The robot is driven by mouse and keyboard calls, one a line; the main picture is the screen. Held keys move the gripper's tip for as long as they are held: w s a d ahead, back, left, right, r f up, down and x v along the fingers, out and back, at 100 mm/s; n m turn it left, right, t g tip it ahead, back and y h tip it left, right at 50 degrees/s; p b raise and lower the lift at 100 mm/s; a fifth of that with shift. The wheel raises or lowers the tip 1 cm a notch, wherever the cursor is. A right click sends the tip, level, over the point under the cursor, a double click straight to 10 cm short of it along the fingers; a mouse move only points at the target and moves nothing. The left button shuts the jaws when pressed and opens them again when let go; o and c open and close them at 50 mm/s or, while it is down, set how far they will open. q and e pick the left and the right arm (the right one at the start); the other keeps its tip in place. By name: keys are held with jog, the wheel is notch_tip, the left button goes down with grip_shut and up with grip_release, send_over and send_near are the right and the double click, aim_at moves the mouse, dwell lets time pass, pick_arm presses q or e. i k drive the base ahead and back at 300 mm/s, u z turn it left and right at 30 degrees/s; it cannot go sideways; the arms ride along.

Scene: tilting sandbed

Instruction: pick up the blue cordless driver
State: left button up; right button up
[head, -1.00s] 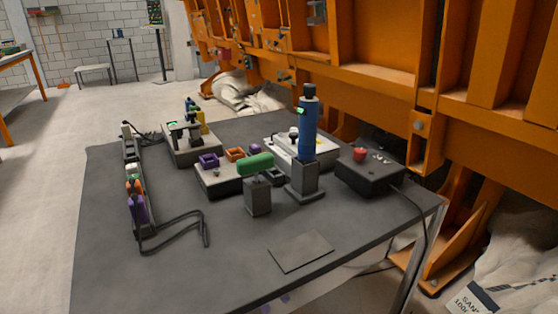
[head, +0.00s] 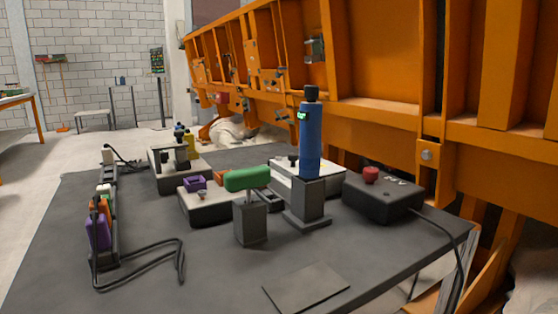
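The blue cordless driver (head: 310,142) stands upright in a dark grey holder (head: 308,205) on the dark grey table. It has a black top and a small green light near its upper left side. A green-handled tool (head: 247,179) sits in a smaller grey block (head: 250,222) just left of it and partly in front of the things behind. Neither of my grippers is in the head view.
A black box with a red button (head: 371,175) stands right of the driver, its cable running off the table. A power strip (head: 107,220) and looped cable lie left. A flat dark plate (head: 306,287) lies in front. An orange steel frame (head: 400,105) rises behind.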

aim_at(309, 116)
jog(key=k, duration=0.5)
jog(key=u, duration=3.7)
jog(key=k, duration=1.7)
jog(key=z, duration=1.65)
